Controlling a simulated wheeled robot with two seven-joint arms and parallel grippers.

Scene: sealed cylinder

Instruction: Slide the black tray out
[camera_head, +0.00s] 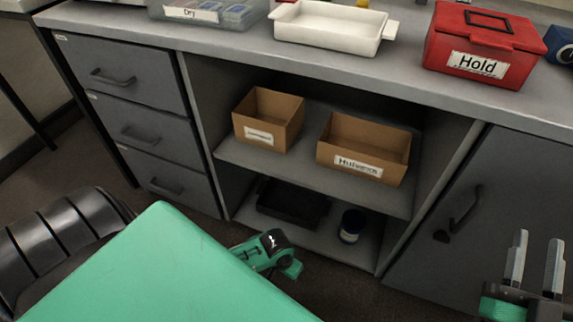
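The black tray (292,203) lies on the bottom shelf of the open cabinet, below the middle shelf and left of a dark blue jar. It is in shadow, and its inside is hard to make out. My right gripper (538,243) is at the lower right, fingers up and apart, with nothing between them. It is in front of the grey cabinet door, well to the right of the tray. Green and black parts of mine show at lower centre, in front of the tray, but no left gripper fingers can be made out.
The dark blue jar (351,226) stands right of the tray on the bottom shelf. Two cardboard boxes (268,120) (364,148) sit on the shelf above. The counter holds a white tray (330,27) and a red Hold box (482,44). Drawers (150,135) flank the left.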

